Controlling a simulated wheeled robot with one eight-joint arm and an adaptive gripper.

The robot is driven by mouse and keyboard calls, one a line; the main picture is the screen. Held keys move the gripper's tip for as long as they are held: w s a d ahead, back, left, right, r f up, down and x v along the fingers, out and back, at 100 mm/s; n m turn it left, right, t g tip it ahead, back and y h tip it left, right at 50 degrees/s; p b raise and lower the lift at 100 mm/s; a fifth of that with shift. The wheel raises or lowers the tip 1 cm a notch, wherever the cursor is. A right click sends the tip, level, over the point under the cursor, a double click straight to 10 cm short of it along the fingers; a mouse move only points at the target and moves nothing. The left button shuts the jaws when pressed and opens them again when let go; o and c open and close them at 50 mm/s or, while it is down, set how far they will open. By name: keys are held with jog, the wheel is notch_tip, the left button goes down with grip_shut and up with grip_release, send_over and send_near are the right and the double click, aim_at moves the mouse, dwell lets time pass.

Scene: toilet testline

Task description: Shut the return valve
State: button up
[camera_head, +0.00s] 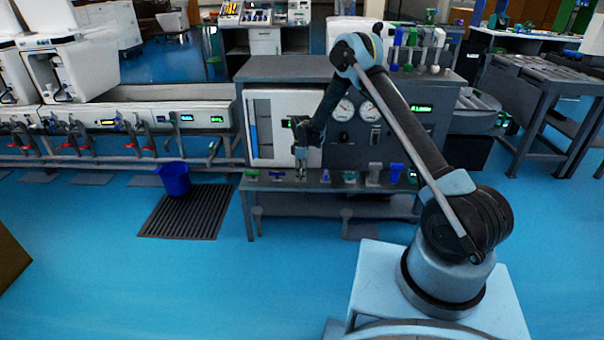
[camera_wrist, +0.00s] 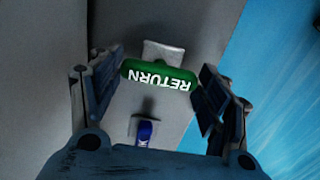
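The return valve's handle (camera_wrist: 160,77) is a green bar with white "RETURN" lettering, upside down in the wrist view. It sits on a pale mount on a grey surface. My gripper (camera_wrist: 161,88) is open, with one finger near each end of the handle. The fingers look spread around it; whether either touches cannot be told. In the head view my gripper (camera_head: 300,168) points down at the front bench shelf, left of the gauges. I cannot pick out the return handle for certain there.
A blue handle (camera_wrist: 144,132) stands close to the green one. Other coloured handles (camera_head: 350,176) line the shelf to the right. The gauge panel (camera_head: 365,125) rises behind. A blue bucket (camera_head: 174,179) stands on a floor grate (camera_head: 190,217) at left. Blue floor in front is clear.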

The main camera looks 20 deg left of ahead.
jog(key=shift+m, duration=0.3)
jog(key=m, duration=0.4)
jog(key=shift+w, duration=0.1)
jog(key=m, duration=0.9)
jog(key=shift+m, duration=2.2)
jog(key=o, duration=1.1)
jog(key=shift+c, duration=0.2)
